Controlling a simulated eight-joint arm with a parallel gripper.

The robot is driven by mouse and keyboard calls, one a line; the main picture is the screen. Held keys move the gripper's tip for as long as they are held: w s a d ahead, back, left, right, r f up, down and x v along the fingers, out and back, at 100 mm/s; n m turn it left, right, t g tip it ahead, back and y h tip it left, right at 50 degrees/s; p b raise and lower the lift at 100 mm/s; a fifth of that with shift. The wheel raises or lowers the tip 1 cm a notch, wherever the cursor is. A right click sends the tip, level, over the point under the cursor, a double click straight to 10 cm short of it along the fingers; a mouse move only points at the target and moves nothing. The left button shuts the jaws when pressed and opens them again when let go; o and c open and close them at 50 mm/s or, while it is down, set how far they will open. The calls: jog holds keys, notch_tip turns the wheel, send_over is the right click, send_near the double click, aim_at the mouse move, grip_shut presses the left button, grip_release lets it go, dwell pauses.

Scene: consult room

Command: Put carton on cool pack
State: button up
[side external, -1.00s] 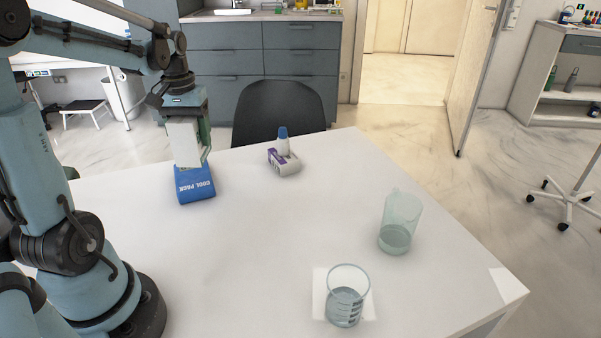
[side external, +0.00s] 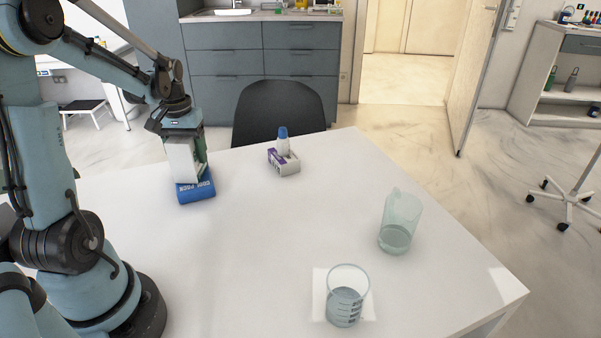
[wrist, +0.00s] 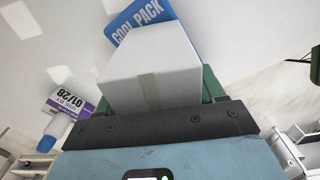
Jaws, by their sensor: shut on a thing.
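My gripper (side external: 187,150) is shut on a white carton (side external: 181,163) and holds it upright over the blue cool pack (side external: 196,189), which lies flat on the white table. In the side view the carton's lower end meets or nearly meets the cool pack; I cannot tell if it touches. In the wrist view the carton (wrist: 150,65) fills the middle, with a tape strip down its near face. The cool pack (wrist: 138,18) shows beyond it, partly hidden by the carton.
A purple and white box (side external: 284,162) with a blue-capped white bottle (side external: 283,141) stands right of the cool pack. A clear jug (side external: 399,222) and a glass beaker (side external: 346,297) stand at the table's right and front. The middle of the table (side external: 262,230) is clear.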

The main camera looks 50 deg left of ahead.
jog(key=shift+f, duration=0.15)
jog(key=o, duration=1.1)
jog(key=shift+o, duration=0.2)
notch_tip(320, 180, up, 12)
jog(key=shift+d+r, duration=0.1)
jog(key=d+f+m+t, duration=0.2)
jog(key=d+m+t, duration=0.1)
jog(key=d, duration=0.9)
jog(key=w+d+f+m+t, duration=0.1)
jog(key=d+f+m+t, duration=0.2)
jog(key=d, duration=1)
jog(key=m+t, duration=0.1)
jog(key=m, duration=0.2)
jog(key=shift+d, duration=0.3)
